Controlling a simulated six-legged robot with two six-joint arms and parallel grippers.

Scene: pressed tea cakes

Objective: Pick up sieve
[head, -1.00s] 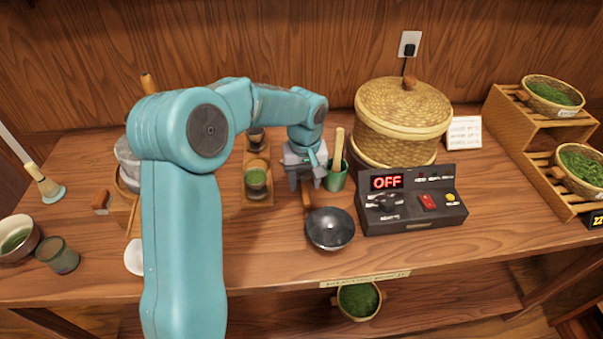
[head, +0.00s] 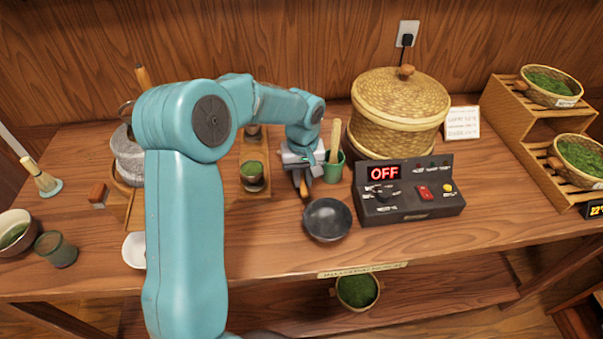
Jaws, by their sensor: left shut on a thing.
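The sieve (head: 327,219) is a dark round bowl-shaped piece with a short wooden handle that points to the back. It rests on the wooden table near the front edge. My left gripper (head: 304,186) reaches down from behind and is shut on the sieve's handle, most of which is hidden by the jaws. The mesh of the sieve cannot be made out. My right gripper is not in view.
A green cup with a wooden tool (head: 334,168) stands close beside my left gripper. A control box reading OFF (head: 408,188) is right of the sieve, with a lidded woven steamer (head: 400,105) behind. A small bowl (head: 252,176) stands to the left.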

